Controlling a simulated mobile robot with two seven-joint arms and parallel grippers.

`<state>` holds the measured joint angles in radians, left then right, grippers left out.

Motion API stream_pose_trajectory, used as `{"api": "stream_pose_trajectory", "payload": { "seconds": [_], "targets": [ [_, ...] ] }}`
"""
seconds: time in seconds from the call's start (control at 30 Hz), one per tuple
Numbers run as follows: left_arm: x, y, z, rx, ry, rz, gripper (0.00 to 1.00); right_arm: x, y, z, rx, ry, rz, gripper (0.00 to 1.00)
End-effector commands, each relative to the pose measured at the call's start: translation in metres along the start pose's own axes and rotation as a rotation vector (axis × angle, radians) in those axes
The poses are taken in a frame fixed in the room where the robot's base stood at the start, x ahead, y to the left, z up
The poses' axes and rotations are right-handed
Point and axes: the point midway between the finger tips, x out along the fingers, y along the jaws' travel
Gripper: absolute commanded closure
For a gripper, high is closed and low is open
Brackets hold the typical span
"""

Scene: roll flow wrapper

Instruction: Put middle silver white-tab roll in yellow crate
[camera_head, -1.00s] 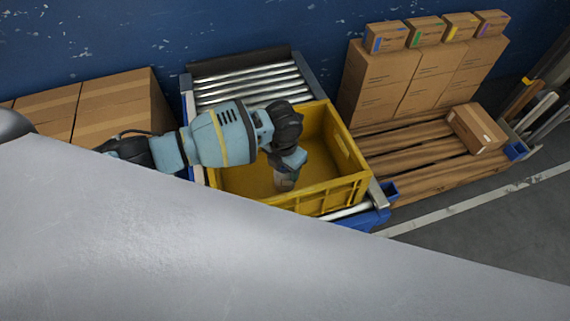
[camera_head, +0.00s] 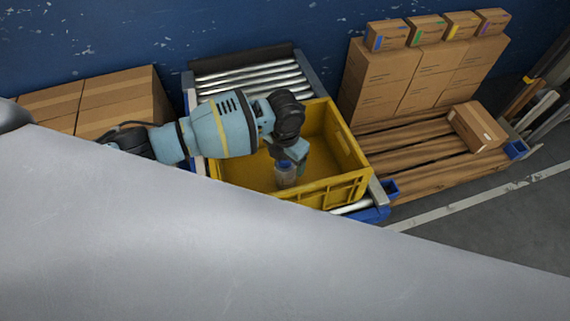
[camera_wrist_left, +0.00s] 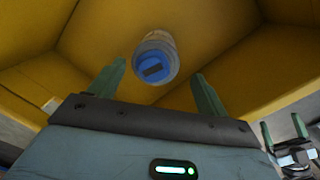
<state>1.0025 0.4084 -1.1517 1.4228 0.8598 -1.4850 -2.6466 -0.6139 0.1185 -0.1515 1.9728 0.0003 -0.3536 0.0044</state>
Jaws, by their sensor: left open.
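A pale grey roll (camera_head: 286,176) with a blue core stands roughly upright inside the yellow crate (camera_head: 350,155). In the left wrist view the roll (camera_wrist_left: 166,46) shows its blue end with a dark slot, just beyond the fingertips. A white tab cannot be made out. My left gripper (camera_wrist_left: 158,80) is open, its two green fingers apart and empty. In the head view it is above the roll, partly hidden by my wrist. My right gripper (camera_wrist_left: 283,126) shows small at the right edge of the left wrist view, its fingers apart.
The crate sits on a roller conveyor (camera_head: 250,76). Cardboard boxes (camera_head: 110,100) stand at left. A wooden pallet (camera_head: 420,150) with stacked boxes (camera_head: 425,75) stands at right. A large grey surface hides the foreground. The crate's right part is clear.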

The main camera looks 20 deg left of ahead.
Motion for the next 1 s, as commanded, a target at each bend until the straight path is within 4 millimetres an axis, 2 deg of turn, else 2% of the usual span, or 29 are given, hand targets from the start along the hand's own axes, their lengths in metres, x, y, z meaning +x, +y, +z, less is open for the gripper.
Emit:
{"api": "stream_pose_trajectory", "payload": {
  "seconds": [0.1, 0.3, 0.5, 0.7, 1.0],
  "targets": [
    [-0.027, 0.001, 0.001, 0.001, -0.004, 0.001, 0.23, 0.000, 0.001, -0.004, -0.002, 0.007, 0.001, 0.19],
    [-0.067, 0.001, 0.000, -0.001, -0.001, 0.001, 0.23, 0.000, 0.002, -0.006, -0.006, 0.011, 0.003, 0.19],
    [-0.093, 0.000, 0.000, 0.000, 0.002, -0.001, 0.23, 0.000, 0.004, -0.006, -0.011, 0.011, 0.004, 0.19],
    [-0.103, 0.000, -0.001, -0.001, 0.004, -0.001, 0.23, 0.000, 0.004, -0.006, -0.012, 0.011, 0.005, 0.19],
    [-0.104, 0.000, -0.001, -0.001, 0.005, -0.001, 0.23, -0.001, 0.004, -0.006, -0.012, 0.012, 0.006, 0.19]
  ]
}}
